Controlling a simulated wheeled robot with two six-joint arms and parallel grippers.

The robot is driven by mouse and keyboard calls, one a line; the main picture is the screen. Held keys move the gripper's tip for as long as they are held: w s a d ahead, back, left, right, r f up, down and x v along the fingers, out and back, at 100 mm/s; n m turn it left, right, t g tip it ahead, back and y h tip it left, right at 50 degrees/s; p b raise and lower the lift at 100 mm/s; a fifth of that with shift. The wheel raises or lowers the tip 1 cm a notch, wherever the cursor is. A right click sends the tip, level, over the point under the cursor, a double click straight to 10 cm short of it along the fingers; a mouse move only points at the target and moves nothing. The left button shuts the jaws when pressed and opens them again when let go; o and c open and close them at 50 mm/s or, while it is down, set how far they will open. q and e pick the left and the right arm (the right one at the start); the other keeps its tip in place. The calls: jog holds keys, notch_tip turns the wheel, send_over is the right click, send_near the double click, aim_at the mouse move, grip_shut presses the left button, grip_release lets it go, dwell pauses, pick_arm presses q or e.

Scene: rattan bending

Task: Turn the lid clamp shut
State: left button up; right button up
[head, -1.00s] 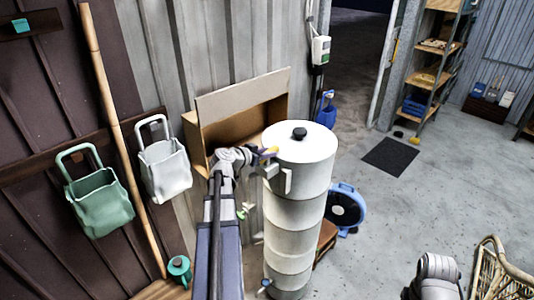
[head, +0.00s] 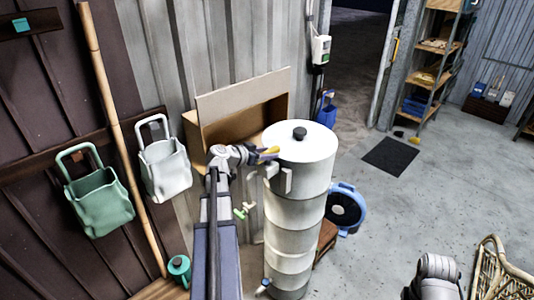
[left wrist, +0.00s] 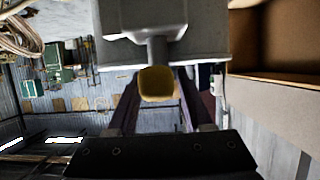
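A tall white steam cylinder (head: 295,215) stands upright with a flat lid (head: 312,143) and a black knob (head: 299,133) on top. The yellow-ended clamp handle (head: 270,150) sticks out at the left of the lid's rim. My left gripper (head: 264,155) is at this handle. In the left wrist view, the yellow handle end (left wrist: 157,84) sits between my two fingers, which stand apart with gaps on both sides. A grey stem joins it to the pale body behind. Contact with the handle does not show.
An open cardboard box (head: 240,95) stands behind my left wrist. Two bags (head: 100,207) hang on the left wall. The floor to the right is largely clear.

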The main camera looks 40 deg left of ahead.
pick_arm(q)
jog(key=shift+o, duration=0.7)
jog(key=shift+r, duration=0.1)
jog(key=shift+s+r, duration=0.2)
jog(key=shift+s, duration=0.05)
jog(key=p+v, duration=0.3)
jog(key=v, duration=0.4)
jog(key=shift+s+f, duration=0.1)
jog(key=shift+s, duration=0.05)
